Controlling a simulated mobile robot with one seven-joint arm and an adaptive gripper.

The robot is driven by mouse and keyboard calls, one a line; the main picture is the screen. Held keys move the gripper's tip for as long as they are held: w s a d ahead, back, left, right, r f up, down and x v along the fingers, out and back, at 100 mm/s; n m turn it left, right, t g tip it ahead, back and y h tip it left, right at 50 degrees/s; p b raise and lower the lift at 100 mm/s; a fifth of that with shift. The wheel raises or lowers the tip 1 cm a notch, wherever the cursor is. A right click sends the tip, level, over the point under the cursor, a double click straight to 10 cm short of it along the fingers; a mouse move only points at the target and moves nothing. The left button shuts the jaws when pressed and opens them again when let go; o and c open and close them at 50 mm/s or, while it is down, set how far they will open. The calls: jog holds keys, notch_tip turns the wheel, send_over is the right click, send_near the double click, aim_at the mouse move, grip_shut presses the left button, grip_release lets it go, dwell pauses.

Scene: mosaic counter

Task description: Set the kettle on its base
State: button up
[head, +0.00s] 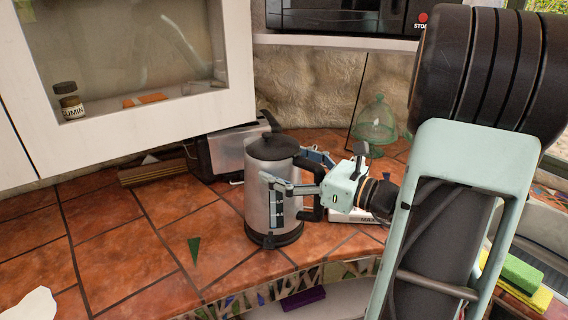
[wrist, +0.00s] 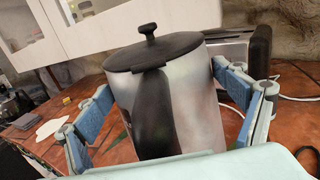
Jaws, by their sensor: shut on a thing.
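The kettle (head: 257,190) is a silver cylinder with a black lid and black handle, upright near the counter's front edge. It also fills the middle of the wrist view (wrist: 195,110), its handle facing my wrist. My gripper (head: 296,176) is shut on the kettle's body, one blue-padded finger on each side; it also shows in the wrist view (wrist: 162,95). A dark round band shows at the kettle's foot. I cannot tell whether this is the kettle's own bottom or a separate base; no other base is clearly visible.
A toaster (head: 228,152) stands close behind the kettle. A green glass dome (head: 376,125) is at the back right. A white item marked MAX (head: 366,217) lies behind my gripper. A cabinet (head: 120,115) hangs low at left. The tiled counter (head: 125,240) is mostly clear at left.

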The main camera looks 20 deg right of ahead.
jog(key=o, duration=1.8)
jog(key=shift+r, duration=0.1)
jog(key=shift+s+f, duration=0.1)
jog(key=shift+f, duration=0.15)
jog(key=v, duration=1.1)
jog(key=shift+p, duration=0.35)
